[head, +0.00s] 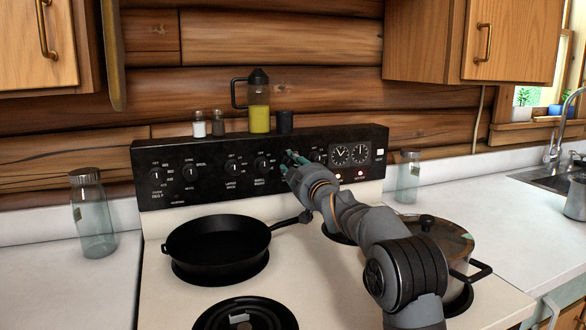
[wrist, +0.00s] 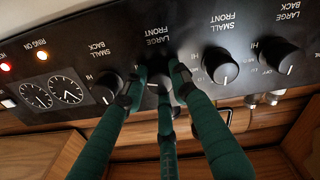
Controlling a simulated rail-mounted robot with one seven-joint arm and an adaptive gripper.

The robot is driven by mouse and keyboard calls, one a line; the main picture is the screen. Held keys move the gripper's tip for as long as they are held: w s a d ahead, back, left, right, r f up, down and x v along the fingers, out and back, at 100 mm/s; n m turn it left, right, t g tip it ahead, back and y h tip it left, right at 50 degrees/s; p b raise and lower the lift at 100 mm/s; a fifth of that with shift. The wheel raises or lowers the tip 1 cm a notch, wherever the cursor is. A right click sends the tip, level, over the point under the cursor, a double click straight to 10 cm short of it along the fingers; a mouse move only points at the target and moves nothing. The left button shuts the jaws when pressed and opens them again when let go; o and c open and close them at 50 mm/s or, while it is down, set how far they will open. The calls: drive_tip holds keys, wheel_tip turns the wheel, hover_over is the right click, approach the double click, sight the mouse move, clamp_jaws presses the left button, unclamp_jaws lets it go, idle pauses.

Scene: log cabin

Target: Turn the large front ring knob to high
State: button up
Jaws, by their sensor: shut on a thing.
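The stove's black control panel (head: 215,180) carries a row of black knobs. In the wrist view, which looks upside down, the knob under the label LARGE FRONT (wrist: 160,74) sits between the green fingers of my gripper (wrist: 160,80). The fingers are closed around this knob and hide most of it, so I cannot read its pointer. In the head view my gripper (head: 291,162) reaches the panel right of its middle and covers the same knob.
The SMALL FRONT knob (wrist: 220,66) and SMALL BACK knob (wrist: 107,88) stand close on either side. A skillet (head: 218,245) and a lidded pot (head: 440,240) are on the burners below. An oil bottle (head: 259,115) and shakers (head: 218,124) stand atop the panel. Two indicator lights (head: 361,174) glow.

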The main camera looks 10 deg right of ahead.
drive_tip(key=shift+d+f+m, duration=0.15)
drive_tip(key=shift+d+m, duration=0.05)
drive_tip(key=shift+m, duration=0.7)
drive_tip(key=shift+f, duration=0.1)
drive_tip(key=o, duration=1.2)
drive_tip(key=shift+a, duration=0.1)
drive_tip(key=shift+c, duration=0.2)
drive_tip(key=shift+s, duration=0.1)
drive_tip(key=shift+s, duration=0.25)
drive_tip(key=s+d, duration=0.1)
drive_tip(key=s, duration=1)
drive_tip(key=shift+d+f, duration=0.15)
drive_tip(key=shift+d, duration=0.25)
